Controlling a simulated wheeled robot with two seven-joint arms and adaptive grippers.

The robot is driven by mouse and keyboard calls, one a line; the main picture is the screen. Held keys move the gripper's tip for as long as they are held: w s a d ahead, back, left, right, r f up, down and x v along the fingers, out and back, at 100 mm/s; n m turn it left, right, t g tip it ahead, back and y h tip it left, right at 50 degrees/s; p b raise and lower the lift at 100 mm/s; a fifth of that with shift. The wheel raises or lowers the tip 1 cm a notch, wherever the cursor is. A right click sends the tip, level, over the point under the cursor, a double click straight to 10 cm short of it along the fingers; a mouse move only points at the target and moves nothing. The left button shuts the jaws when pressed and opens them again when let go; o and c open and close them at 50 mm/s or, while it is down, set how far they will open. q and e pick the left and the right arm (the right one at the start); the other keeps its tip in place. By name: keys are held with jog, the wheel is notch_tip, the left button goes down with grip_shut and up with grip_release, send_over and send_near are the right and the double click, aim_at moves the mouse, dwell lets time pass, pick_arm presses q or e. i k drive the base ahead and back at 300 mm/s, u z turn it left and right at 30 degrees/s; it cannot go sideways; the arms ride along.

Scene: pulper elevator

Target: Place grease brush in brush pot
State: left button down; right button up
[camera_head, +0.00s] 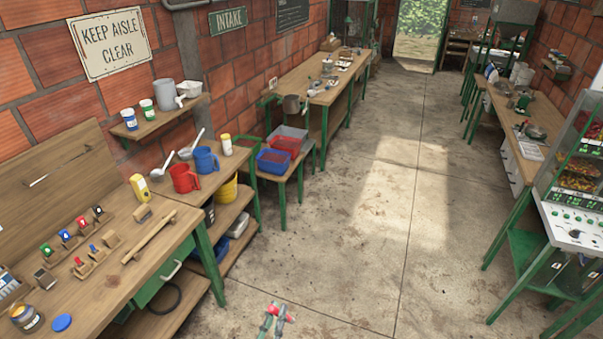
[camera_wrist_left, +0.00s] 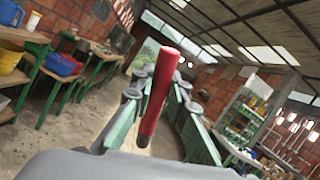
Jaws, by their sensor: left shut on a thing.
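My left gripper (camera_head: 273,321) shows at the bottom edge of the head view, over bare floor and to the right of the left bench. It is shut on the grease brush (camera_wrist_left: 158,92), whose red rod-like handle stands tilted between the green fingers in the left wrist view. A bit of its red (camera_head: 272,309) shows in the head view. The bristle end cannot be made out. I cannot tell which container is the brush pot. An open tin (camera_head: 27,319) with yellowish contents stands at the near left of the bench. My right gripper is not in view.
The left bench (camera_head: 118,284) carries a blue lid (camera_head: 62,323), wooden holders with coloured tags, a yellow device (camera_head: 140,187), a red jug (camera_head: 185,178) and a blue jug (camera_head: 206,160). A glass-fronted machine (camera_head: 575,165) stands right. The middle aisle floor (camera_head: 350,250) is clear.

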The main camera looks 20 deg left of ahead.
aim_at(48, 281)
jog(key=u, duration=0.2)
jog(key=i, duration=1.6)
jog(key=u, duration=1.3)
jog(key=i, duration=0.9)
jog(key=u, duration=0.9)
